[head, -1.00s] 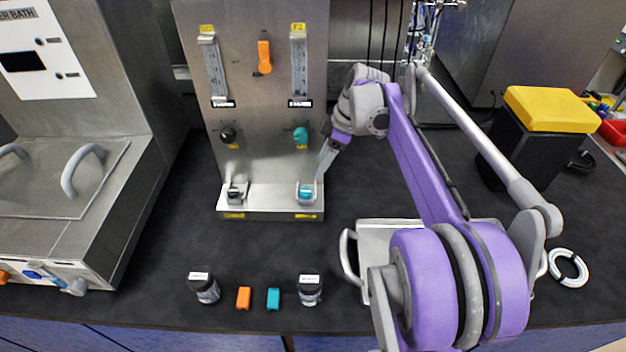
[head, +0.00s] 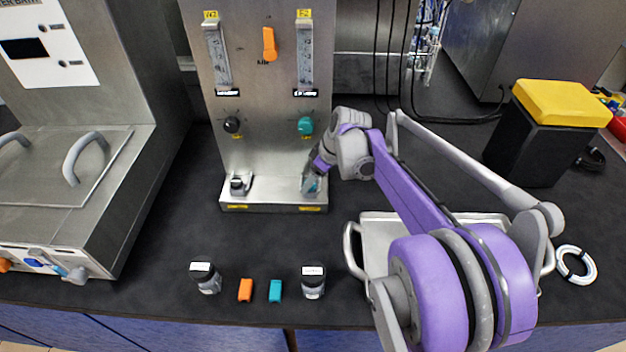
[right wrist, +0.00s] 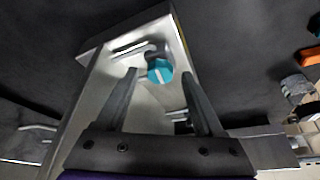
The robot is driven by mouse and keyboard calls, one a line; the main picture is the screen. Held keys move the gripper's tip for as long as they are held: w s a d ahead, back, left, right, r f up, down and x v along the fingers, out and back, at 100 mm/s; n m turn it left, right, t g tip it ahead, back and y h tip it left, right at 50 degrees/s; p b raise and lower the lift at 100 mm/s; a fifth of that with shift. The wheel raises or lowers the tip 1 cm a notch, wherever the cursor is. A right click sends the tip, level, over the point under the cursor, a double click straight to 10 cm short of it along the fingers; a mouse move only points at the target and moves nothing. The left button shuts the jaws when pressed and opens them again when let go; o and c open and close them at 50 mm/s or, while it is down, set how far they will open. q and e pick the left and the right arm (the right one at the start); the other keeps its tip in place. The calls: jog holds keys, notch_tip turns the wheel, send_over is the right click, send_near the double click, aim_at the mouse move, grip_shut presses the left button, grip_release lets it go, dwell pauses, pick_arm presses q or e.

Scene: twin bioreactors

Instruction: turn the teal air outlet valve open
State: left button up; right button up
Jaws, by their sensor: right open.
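A teal round-topped part (right wrist: 160,71) with a pale bar across it sits on the metal ledge at the panel's foot. In the right wrist view it lies between the tips of my right gripper (right wrist: 159,78), which is open, with a finger on either side. I cannot tell if the fingers touch it. In the head view my right gripper (head: 312,184) reaches down to the ledge's right end and mostly hides this part. A second teal knob (head: 305,125) is on the upright panel above. I cannot tell from labels which is the air outlet valve. My left gripper is out of view.
A black knob (head: 232,125) and orange lever (head: 269,44) are on the metal panel (head: 265,100). A black part (head: 240,184) sits at the ledge's left.

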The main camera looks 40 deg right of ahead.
jog(key=shift+w+f, duration=0.1)
jog(key=shift+f, duration=0.1)
grip_shut()
jog(key=shift+n, duration=0.7)
grip_release()
jog(key=v, duration=1.1)
jog(key=shift+d+p, duration=0.25)
jog(key=shift+p, duration=0.2)
jog(key=shift+w+f, duration=0.1)
